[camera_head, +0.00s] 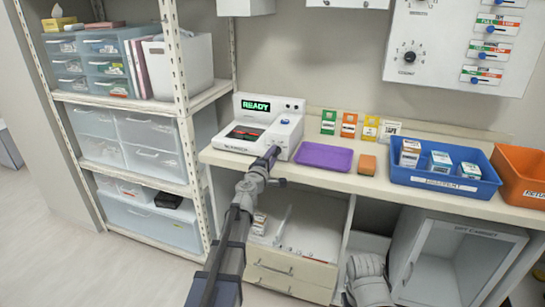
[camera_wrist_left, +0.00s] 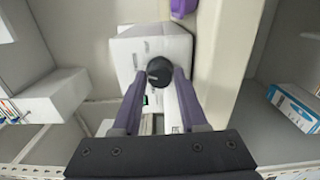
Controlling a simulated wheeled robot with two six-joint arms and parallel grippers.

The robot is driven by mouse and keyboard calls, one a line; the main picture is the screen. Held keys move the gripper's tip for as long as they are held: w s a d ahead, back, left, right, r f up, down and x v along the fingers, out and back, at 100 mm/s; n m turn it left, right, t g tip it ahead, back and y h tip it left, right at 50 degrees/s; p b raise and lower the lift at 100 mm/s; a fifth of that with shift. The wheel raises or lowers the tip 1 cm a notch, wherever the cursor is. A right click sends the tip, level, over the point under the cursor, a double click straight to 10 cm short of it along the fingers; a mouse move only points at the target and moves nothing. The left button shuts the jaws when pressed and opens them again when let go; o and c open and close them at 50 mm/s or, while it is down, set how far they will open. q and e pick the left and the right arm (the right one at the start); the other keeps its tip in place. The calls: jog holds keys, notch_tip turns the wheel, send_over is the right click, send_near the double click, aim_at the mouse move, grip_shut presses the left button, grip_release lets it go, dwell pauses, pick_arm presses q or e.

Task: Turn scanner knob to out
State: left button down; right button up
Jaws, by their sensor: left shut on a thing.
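The white scanner (camera_head: 284,135) stands at the left end of the counter, and its screen (camera_head: 256,106) reads READY in green. My left gripper (camera_head: 275,151) reaches up to its front right corner. In the left wrist view, the gripper's two purple fingers (camera_wrist_left: 159,80) are shut on a round dark knob (camera_wrist_left: 160,69) on the white scanner body (camera_wrist_left: 150,45). The knob is not clear in the head view, and I cannot read its pointer or any labels around it. My right gripper is not in view.
A purple tray (camera_head: 324,157) and an orange block (camera_head: 368,165) lie right of the scanner. Beyond are small coloured cards, a blue bin (camera_head: 440,180) with boxes and an orange bin (camera_head: 522,172). A shelf rack (camera_head: 185,95) stands left. A wall panel (camera_head: 455,40) has knobs and sliders.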

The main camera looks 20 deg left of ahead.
pick_arm(q)
jog(key=m, duration=0.4)
jog(key=shift+m, duration=2.6)
jog(key=shift+c, duration=2.2)
grip_release()
jog(key=s, duration=0.7)
jog(key=shift+s, duration=0.4)
